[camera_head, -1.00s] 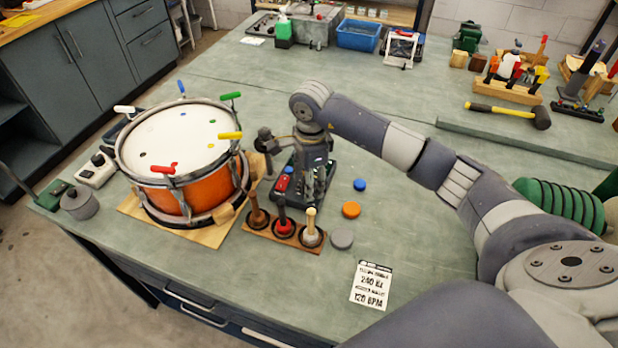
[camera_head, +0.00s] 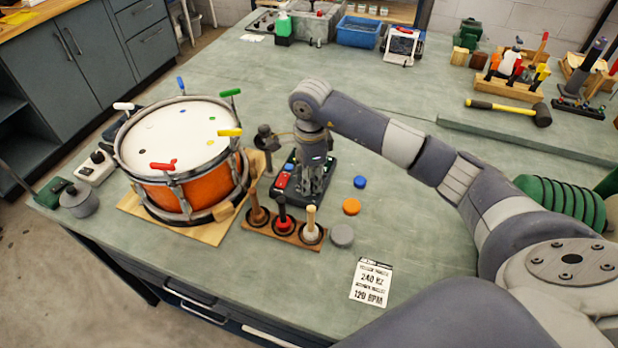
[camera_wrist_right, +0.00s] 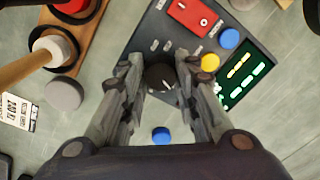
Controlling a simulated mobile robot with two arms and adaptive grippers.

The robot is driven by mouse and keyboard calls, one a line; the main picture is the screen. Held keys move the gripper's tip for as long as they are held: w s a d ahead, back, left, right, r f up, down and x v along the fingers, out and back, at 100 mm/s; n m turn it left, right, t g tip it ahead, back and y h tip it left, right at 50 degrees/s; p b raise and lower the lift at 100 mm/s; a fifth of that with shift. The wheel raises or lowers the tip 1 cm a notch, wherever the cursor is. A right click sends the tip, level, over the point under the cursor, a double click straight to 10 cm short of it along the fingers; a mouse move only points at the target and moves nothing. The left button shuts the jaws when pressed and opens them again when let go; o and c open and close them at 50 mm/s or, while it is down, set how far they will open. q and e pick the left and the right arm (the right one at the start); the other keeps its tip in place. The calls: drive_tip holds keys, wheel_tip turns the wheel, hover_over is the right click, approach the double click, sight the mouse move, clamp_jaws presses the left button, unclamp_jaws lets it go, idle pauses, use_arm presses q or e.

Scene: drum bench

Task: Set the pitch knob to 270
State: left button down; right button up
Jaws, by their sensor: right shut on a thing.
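The dark control box (camera_head: 284,169) stands right of the drum on the bench; my right gripper and wrist hide much of it. In the right wrist view the box (camera_wrist_right: 150,28) shows a red switch, blue and yellow buttons and a green display. A round black knob (camera_wrist_right: 160,77) with a pale pointer mark sits between my fingertips. My right gripper (camera_wrist_right: 162,84) is shut on this knob from above; it also shows in the head view (camera_head: 312,192), pointing down. The knob's scale and the display's digits are too small to read. My left gripper is not in view.
An orange drum (camera_head: 170,197) with coloured key handles stands left on a wooden board. A wooden rack (camera_head: 285,231) with several mallets is in front of the box. Blue, orange and grey discs lie to its right. A printed card (camera_head: 371,282) lies near the front edge.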

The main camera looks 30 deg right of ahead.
drive_tip(key=shift+f+m+b, duration=0.1)
drive_tip(key=shift+m+b, duration=0.4)
drive_tip(key=shift+m, duration=0.6)
drive_tip(key=m+b, duration=0.1)
drive_tip(key=m, duration=0.1)
drive_tip(key=shift+m, duration=0.4)
drive_tip(key=m+b, duration=0.1)
drive_tip(key=m, duration=0.2)
drive_tip(key=shift+m, duration=1.4)
drive_tip(key=shift+b, duration=0.3)
drive_tip(key=o, duration=1.1)
drive_tip(key=shift+a+r, duration=0.1)
drive_tip(key=shift+r, duration=0.1)
